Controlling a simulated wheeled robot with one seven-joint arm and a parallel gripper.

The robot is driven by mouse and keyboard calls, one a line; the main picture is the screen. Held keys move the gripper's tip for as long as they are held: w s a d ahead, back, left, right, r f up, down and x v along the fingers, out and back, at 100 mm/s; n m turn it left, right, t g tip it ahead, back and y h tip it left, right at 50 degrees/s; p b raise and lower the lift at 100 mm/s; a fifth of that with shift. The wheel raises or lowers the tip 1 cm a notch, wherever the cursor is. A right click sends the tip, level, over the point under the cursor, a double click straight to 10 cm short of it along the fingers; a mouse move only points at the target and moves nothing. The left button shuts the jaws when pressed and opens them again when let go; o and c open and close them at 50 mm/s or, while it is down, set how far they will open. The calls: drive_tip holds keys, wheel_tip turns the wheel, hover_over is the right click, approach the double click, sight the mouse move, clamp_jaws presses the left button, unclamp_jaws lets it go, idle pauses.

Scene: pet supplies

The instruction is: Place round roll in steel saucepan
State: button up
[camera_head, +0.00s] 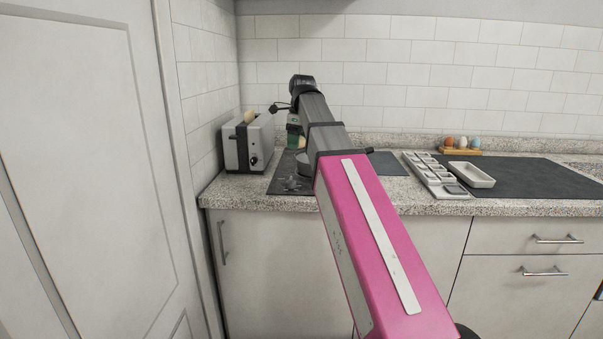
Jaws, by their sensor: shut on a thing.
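My arm reaches out over the back left of the counter and hides much of the work area. Part of my gripper (293,129) shows just left of the arm, pointing down; its fingertips are mostly hidden. A small tan patch, seemingly the round roll (301,142), shows at its lower end, and my gripper is shut on it. Below it is a grey rounded shape, seemingly the steel saucepan (303,165), partly covered by my arm. The roll appears above or at the pan; I cannot tell whether they touch.
A grey toaster (248,143) with a bread slice stands at left near the wall. A dark patterned mat (287,183) lies before the pan. Right of my arm are a compartment tray (434,176), a white dish (471,175), an egg holder (461,152) and a dark mat (545,176).

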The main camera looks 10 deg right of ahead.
drive_tip(key=shift+s+a, duration=0.3)
drive_tip(key=shift+a, duration=0.05)
drive_tip(key=shift+w+f+m, duration=0.1)
drive_tip(key=shift+f+m, duration=0.05)
drive_tip(key=shift+m, duration=0.15)
drive_tip(key=w+d+f, duration=0.4)
drive_tip(key=w+d, duration=0.1)
drive_tip(key=w+d+f, duration=0.2)
drive_tip(key=d, duration=0.1)
drive_tip(key=shift+w+d+f, duration=0.1)
drive_tip(key=shift+w+f, duration=0.15)
drive_tip(key=shift+f, duration=2.1)
drive_tip(key=shift+f, duration=0.15)
drive_tip(key=o, duration=0.6)
drive_tip(key=shift+o, duration=0.2)
wheel_tip(320, 180, up, 12)
drive_tip(key=d, duration=0.1)
drive_tip(key=shift+s+d, duration=0.15)
drive_tip(key=shift+s, duration=0.2)
